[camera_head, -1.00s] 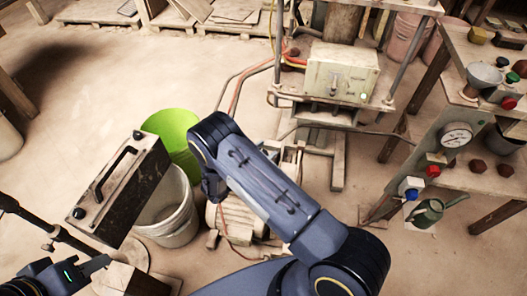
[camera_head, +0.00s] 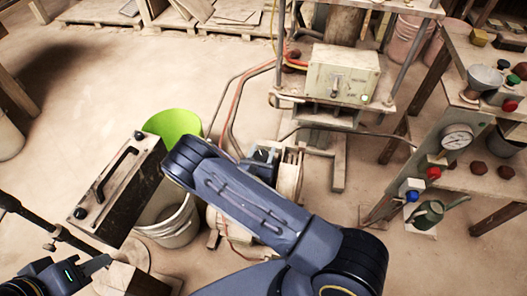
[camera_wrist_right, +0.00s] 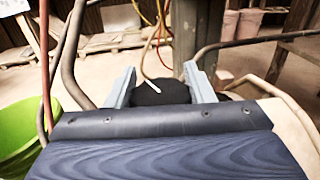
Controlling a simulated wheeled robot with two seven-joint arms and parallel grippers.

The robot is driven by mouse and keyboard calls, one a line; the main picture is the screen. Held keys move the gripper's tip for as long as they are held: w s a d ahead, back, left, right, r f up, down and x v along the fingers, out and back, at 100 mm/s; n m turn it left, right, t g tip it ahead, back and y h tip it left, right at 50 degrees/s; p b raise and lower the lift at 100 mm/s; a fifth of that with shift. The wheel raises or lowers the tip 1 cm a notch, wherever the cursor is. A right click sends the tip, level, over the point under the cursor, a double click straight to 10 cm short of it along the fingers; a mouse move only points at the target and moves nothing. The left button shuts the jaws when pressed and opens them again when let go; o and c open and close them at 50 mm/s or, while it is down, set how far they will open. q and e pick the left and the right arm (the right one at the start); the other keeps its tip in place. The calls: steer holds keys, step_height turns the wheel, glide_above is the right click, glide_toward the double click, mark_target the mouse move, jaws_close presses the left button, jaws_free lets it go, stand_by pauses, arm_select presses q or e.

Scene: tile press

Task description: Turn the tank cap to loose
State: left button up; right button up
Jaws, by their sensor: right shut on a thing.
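The tank cap (camera_wrist_right: 165,97) is a dark round knob with a thin white mark in the right wrist view. My right gripper (camera_wrist_right: 162,92) has one pale finger on each side of it and is shut on it. In the head view my right arm crosses the middle and hides most of the pump unit (camera_head: 290,178); the cap is not clearly visible there. My left gripper (camera_head: 100,264) is at the lower left, away from the cap, and its opening is not clear.
A green bucket (camera_head: 172,124) and a white bucket (camera_head: 172,232) stand left of my right arm. A dark case (camera_head: 124,190) is in front of them. The press (camera_head: 342,72) with hoses is behind. A gauge panel (camera_head: 457,137) stands right. Floor between is open.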

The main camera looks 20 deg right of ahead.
steer(key=shift+a+n+t+y+p, duration=0.1)
steer(key=shift+n+t+y+p, duration=0.3)
steer(key=shift+n+t+y, duration=0.95)
steer(key=shift+w+y, duration=0.1)
steer(key=shift+y, duration=0.45)
steer(key=o, duration=1)
steer(key=v, duration=0.8)
steer(key=shift+r, duration=0.1)
steer(key=shift+w, duration=0.15)
